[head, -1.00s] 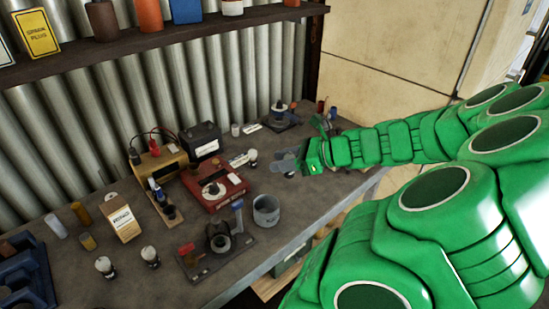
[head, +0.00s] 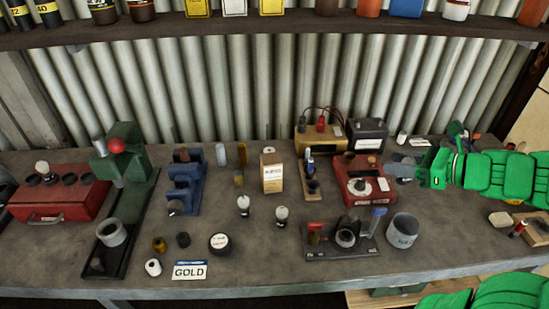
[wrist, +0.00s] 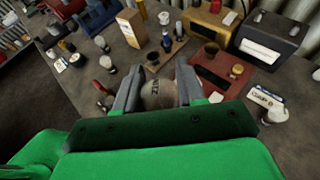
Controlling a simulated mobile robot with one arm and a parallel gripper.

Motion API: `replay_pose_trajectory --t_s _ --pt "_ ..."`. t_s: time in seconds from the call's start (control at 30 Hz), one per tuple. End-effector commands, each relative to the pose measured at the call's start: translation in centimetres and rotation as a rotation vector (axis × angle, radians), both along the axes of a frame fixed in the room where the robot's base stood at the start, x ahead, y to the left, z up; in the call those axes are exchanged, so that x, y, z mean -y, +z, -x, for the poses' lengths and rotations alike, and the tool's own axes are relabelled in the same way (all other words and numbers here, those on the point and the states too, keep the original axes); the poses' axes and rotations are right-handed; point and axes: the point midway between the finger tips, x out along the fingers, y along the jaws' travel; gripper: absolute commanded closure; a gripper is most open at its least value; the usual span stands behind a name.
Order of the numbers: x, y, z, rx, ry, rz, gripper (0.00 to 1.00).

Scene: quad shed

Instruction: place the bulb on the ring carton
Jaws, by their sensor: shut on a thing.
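The ring carton (head: 271,172) is a small upright tan and white box behind the middle of the bench. It also shows at the top left of the wrist view (wrist: 131,28). My gripper (head: 398,168) is above the bench at the right, beside the red unit and well right of the carton. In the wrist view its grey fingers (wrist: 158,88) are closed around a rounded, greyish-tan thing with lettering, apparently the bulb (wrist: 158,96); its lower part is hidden. Two other white-topped bulbs stand in front of the carton, a left one (head: 244,205) and a right one (head: 282,214).
A wooden stand with a blue bottle (head: 309,165) stands right of the carton. A blue rack (head: 184,190) is left. A shelf (head: 270,32) runs above.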

Motion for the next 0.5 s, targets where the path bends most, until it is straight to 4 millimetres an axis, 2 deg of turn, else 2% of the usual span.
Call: replay_pose_trajectory --t_s 0.03,0.2,0.5 --pt "-1.2 0.4 -0.5 0.001 0.025 0.002 0.92" --pt "-4.8 1.6 -1.5 0.001 0.094 0.003 0.92" --pt "-11.3 3.6 -2.7 0.001 0.215 0.001 0.92"
